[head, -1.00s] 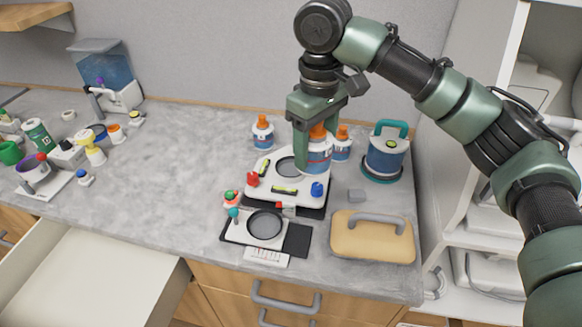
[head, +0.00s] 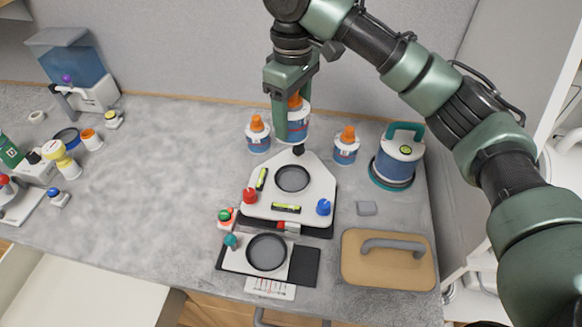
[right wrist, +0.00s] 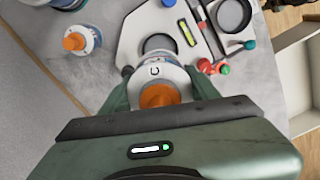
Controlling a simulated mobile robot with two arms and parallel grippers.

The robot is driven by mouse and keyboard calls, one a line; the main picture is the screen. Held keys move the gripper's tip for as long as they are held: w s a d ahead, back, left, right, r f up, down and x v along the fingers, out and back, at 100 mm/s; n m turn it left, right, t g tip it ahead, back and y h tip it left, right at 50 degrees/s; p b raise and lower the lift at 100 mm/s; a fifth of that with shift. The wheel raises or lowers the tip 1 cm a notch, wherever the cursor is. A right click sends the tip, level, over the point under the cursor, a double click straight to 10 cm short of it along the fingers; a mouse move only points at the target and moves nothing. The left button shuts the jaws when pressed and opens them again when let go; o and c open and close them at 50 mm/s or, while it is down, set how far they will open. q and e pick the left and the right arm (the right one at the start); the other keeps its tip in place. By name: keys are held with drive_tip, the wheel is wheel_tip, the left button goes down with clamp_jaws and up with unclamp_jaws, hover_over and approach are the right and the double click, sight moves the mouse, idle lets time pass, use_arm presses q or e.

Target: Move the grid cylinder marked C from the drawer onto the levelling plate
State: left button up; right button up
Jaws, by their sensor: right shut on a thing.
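My right gripper (head: 290,128) is shut on the grid cylinder marked C (head: 299,124), which has a white and blue body and an orange top. In the right wrist view the letter C shows on the white upper face of the cylinder (right wrist: 153,71) between the fingers. The levelling plate (head: 270,208) is a white, roughly triangular plate with a dark round recess, bubble levels and coloured knobs. The cylinder appears held near its back corner; the exact gap is unclear. The open drawer (head: 90,285) shows at lower left, its visible inside bare. My left gripper is not in view.
Two similar orange-topped cylinders stand at left (head: 258,138) and right (head: 346,148) of the held one. A blue canister (head: 397,160) with a green handle stands at right. A tan board (head: 385,270) with a grey handle lies in front.

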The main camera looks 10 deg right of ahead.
wheel_tip(320, 180, down, 12)
drive_tip(key=shift+r+p, duration=0.25)
drive_tip(key=shift+p, duration=0.75)
wheel_tip(320, 180, down, 4)
drive_tip(key=shift+r+p, duration=0.25)
drive_tip(key=shift+p, duration=0.1)
drive_tip(key=shift+f, duration=0.25)
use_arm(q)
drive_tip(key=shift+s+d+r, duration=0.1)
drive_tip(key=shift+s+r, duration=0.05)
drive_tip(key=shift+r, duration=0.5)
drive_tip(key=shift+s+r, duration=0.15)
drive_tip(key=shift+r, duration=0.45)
use_arm(e)
drive_tip(key=shift+f, duration=0.1)
